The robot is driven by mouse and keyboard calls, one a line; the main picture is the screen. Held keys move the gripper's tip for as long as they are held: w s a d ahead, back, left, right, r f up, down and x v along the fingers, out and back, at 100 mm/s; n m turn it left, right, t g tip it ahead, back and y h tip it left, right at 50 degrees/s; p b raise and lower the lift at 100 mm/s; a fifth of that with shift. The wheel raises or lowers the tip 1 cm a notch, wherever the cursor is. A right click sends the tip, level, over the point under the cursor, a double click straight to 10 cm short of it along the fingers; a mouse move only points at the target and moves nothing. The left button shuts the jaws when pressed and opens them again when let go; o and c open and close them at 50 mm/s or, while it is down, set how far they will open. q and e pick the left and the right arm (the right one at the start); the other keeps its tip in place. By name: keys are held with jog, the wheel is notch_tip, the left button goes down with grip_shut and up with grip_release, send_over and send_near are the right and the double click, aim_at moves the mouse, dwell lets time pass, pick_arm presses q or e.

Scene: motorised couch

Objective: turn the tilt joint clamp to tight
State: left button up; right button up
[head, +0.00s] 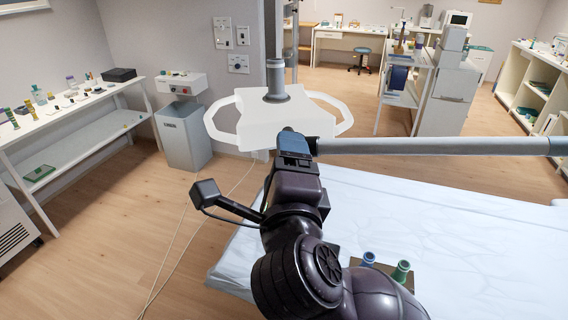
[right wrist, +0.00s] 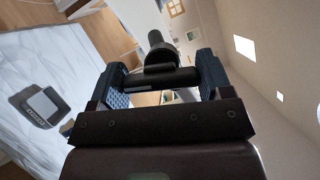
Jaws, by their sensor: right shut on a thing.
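My right gripper (head: 293,143) is at the end of my right arm, beside the near end of a long grey-blue bar and just below a white panel with two loop handles (head: 275,122). In the right wrist view, the right gripper (right wrist: 163,75) has its two fingers on either side of a dark crosswise piece with a round knob (right wrist: 157,42), which looks like the clamp. The fingers are shut on this piece. In the head view my arm and gripper hide the clamp, and its turn setting cannot be read. My left gripper is in neither view.
The grey-blue bar (head: 440,146) runs right above the white-sheeted couch (head: 450,215). A block with blue and green tubes (head: 401,271) stands on the couch. A grey device with a screen (right wrist: 43,105) lies on the sheet. A cable trails over the open floor at left.

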dwell(0.4)
jog(key=o, duration=0.9)
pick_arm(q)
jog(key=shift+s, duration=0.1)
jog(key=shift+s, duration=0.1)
pick_arm(e)
jog(key=shift+s, duration=0.1)
